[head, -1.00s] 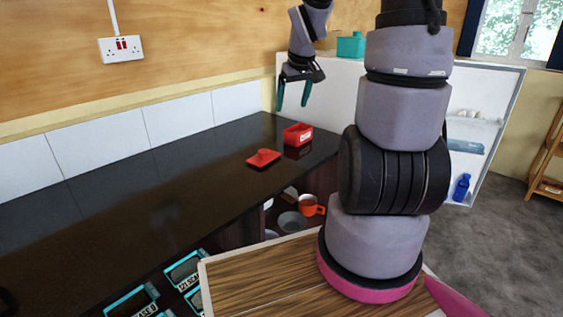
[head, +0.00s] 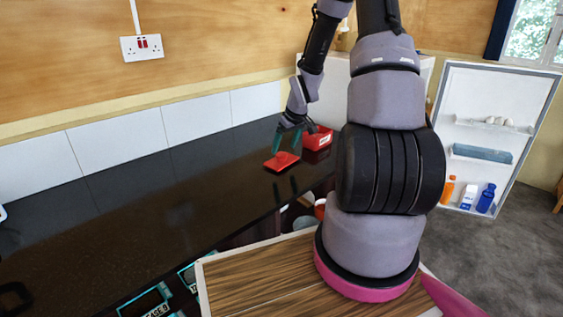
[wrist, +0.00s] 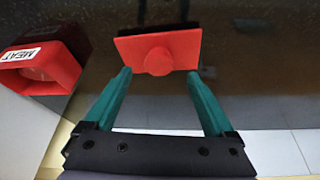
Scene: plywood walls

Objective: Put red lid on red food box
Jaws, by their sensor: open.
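The red lid (head: 286,163) lies flat on the black counter, and it also shows in the wrist view (wrist: 186,48) with its round knob (wrist: 158,61) facing up. The red food box (head: 318,139) stands just behind and to the right of the lid in the head view. In the wrist view the box (wrist: 48,62) is at the left, with a white MEAT label. My gripper (head: 283,149) is just above the lid, its teal fingers pointing down. In the wrist view my gripper (wrist: 158,72) is open, with the knob between and just beyond the fingertips.
The black counter (head: 150,215) is broadly clear left of the lid. A tiled wall (head: 100,147) runs behind it. Teal-framed containers (head: 148,303) sit at the front left.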

